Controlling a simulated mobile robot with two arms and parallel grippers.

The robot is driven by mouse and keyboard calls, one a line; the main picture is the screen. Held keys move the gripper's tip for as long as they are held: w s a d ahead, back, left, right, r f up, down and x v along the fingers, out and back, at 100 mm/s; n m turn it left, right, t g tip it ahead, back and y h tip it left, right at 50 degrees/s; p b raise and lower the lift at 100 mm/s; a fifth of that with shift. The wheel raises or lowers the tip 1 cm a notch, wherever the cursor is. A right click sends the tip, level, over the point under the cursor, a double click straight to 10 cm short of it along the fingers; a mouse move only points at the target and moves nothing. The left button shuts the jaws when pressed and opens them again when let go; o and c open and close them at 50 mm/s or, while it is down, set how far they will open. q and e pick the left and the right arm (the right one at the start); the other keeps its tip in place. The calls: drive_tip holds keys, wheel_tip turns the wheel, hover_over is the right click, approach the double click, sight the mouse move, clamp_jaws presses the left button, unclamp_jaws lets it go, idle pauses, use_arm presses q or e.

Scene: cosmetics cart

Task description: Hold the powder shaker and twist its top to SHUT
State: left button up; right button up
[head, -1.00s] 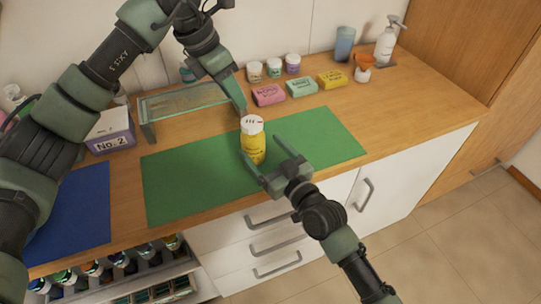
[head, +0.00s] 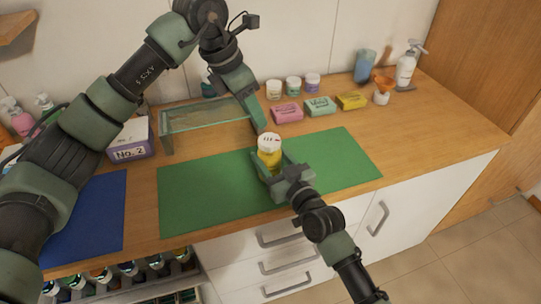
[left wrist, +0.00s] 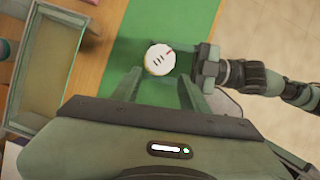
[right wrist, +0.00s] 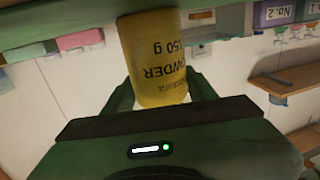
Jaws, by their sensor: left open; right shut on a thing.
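The powder shaker stands upright, a yellow body (head: 269,158) with a white top (head: 268,141), above the green mat (head: 205,190). My right gripper (right wrist: 158,92) is shut on the yellow body, with a finger on each side; "POWDER" and "150 g" show on it in the right wrist view. In the left wrist view the round white top (left wrist: 160,59) shows from above, with dark marks and a small red mark. My left gripper (left wrist: 160,78) is open, just short of the top, and its fingers do not touch it. In the head view its fingertip is behind the top.
A glass-topped stand (head: 208,117) and a purple-white box (head: 131,140) are at left. Soap boxes (head: 320,105), small jars (head: 293,85), a blue cup (head: 364,66) and a pump bottle (head: 406,66) line the back. A blue mat (head: 95,220) lies at left. The green mat's right part is clear.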

use_arm(q)
drive_tip(key=o, duration=0.4)
drive_tip(key=shift+s+d+f, duration=0.1)
drive_tip(key=shift+d+f, duration=0.1)
drive_tip(key=shift+f, duration=0.05)
drive_tip(key=s+d+f+m+h, duration=0.2)
drive_tip(key=s+d+f+h, duration=0.2)
drive_tip(key=d+f+h, duration=0.3)
drive_tip(key=n+t+h, duration=0.2)
drive_tip(key=n+t, duration=0.3)
drive_tip(key=t, duration=0.6)
approach(261, 146)
drive_tip(key=x, duration=1.3)
drive_tip(key=c, duration=1.4)
